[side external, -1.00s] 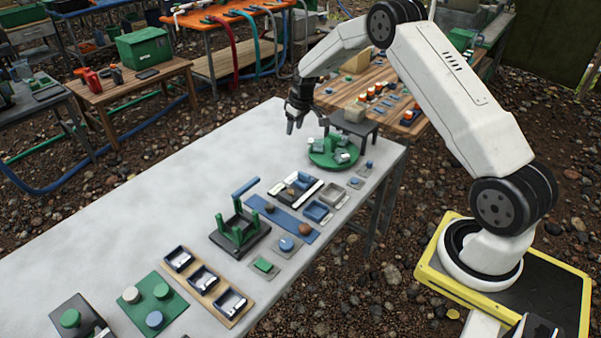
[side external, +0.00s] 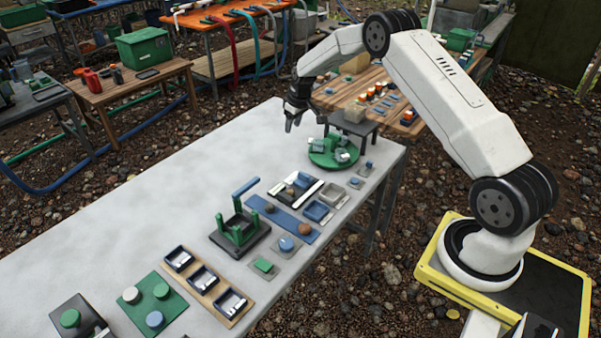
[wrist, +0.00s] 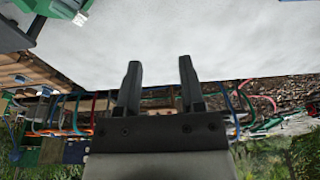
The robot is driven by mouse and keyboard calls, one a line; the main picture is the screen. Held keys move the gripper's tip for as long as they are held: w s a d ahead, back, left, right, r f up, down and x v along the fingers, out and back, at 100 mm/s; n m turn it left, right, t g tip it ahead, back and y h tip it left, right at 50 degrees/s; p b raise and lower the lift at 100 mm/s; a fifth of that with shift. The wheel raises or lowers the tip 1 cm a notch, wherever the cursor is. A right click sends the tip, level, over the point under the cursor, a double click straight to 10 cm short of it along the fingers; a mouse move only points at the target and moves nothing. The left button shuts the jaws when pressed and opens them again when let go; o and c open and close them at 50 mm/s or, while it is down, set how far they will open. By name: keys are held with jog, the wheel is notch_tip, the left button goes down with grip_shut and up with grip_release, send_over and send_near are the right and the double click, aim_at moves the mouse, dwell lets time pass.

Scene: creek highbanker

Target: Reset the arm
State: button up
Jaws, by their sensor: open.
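My gripper (side external: 293,121) is open and empty, with its fingers pointing down above the far part of the grey table (side external: 130,220). It is left of and above the round green turntable (side external: 325,158), which holds small grey and green pieces. In the wrist view my two dark fingers (wrist: 160,85) stand apart with nothing between them. The table's pale top fills the upper part of that view, and part of a green thing shows at its top left corner.
Trays, blocks and a black fixture with green posts (side external: 238,235) line the table's near right side. The left part of the tabletop is clear. Other benches stand behind.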

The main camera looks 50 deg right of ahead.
dwell(0.3)
jog(key=s+a+r, duration=0.4)
jog(key=s+a, duration=0.2)
jog(key=a, duration=0.1)
jog(key=s+a+r, duration=0.4)
jog(key=s+a, duration=0.1)
jog(key=a, duration=0.2)
jog(key=s+a, duration=0.4)
jog(key=s, duration=0.5)
jog(key=s+a, duration=0.4)
jog(key=s, duration=0.5)
jog(key=shift+s+a+r, duration=0.2)
jog(key=shift+a+r, duration=0.05)
jog(key=shift+r, duration=0.15)
jog(key=o, duration=0.4)
jog(key=shift+c, duration=0.2)
jog(key=shift+w, duration=0.1)
